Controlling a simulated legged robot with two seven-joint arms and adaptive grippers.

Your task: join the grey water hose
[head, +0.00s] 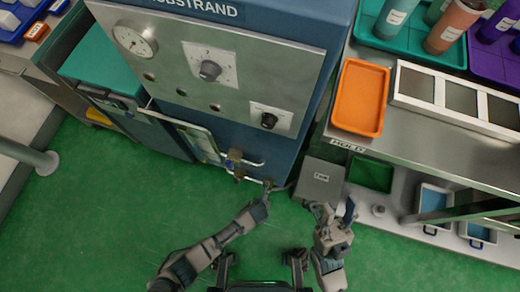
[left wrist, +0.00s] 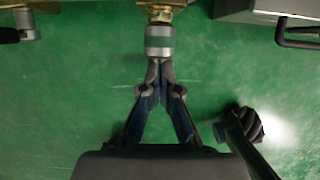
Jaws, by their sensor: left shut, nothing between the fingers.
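A silver coupling with a dark green band (left wrist: 159,42) hangs below a brass fitting (left wrist: 160,13) in the left wrist view. My left gripper (left wrist: 160,70) is shut and empty, its fingertips at the coupling's lower end; I cannot tell whether they touch. In the head view my left gripper (head: 266,192) is at the foot of the blue machine (head: 310,110), by its low pipework (head: 238,160). My right gripper (head: 335,211) stands to the right with its fingers spread, just below a grey box (head: 320,180). I cannot make out the grey hose for certain.
The bench (head: 430,145) at right bears an orange tray (head: 361,96) and a row of grey panels (head: 460,98). Blue bins (head: 434,203) stand beneath it. A teal-topped cabinet (head: 105,60) is at left. The green floor (head: 110,220) is open in front. A dark ribbed thing (left wrist: 247,122) shows at right in the wrist view.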

